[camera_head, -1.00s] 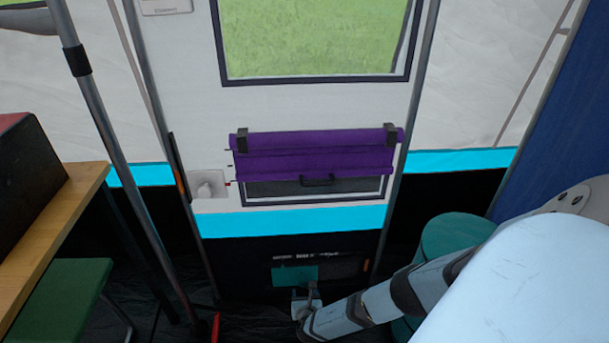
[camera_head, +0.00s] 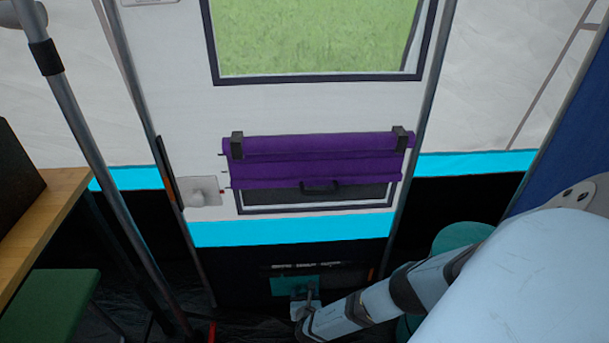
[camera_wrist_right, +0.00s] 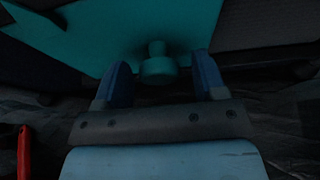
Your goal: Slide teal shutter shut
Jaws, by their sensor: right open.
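The teal shutter (camera_head: 284,286) is a small flat panel low on the dark lower part of the door, over the left part of a dark vent opening (camera_head: 345,277). In the right wrist view the teal shutter (camera_wrist_right: 95,28) fills the top left, with a round teal knob (camera_wrist_right: 158,66) standing out from it. My right gripper (camera_head: 306,290) is low in front of the panel. In the right wrist view its two blue fingers (camera_wrist_right: 160,75) are open, one on each side of the knob. I cannot tell whether either touches it. My left gripper is not in view.
A purple roller blind (camera_head: 320,172) with a handle hangs above on the door. A teal round stool (camera_head: 462,238) stands right, behind my arm. A wooden table (camera_head: 40,215), green stool (camera_head: 50,305) and metal pole (camera_head: 90,150) are left. Something red (camera_wrist_right: 24,155) lies on the floor.

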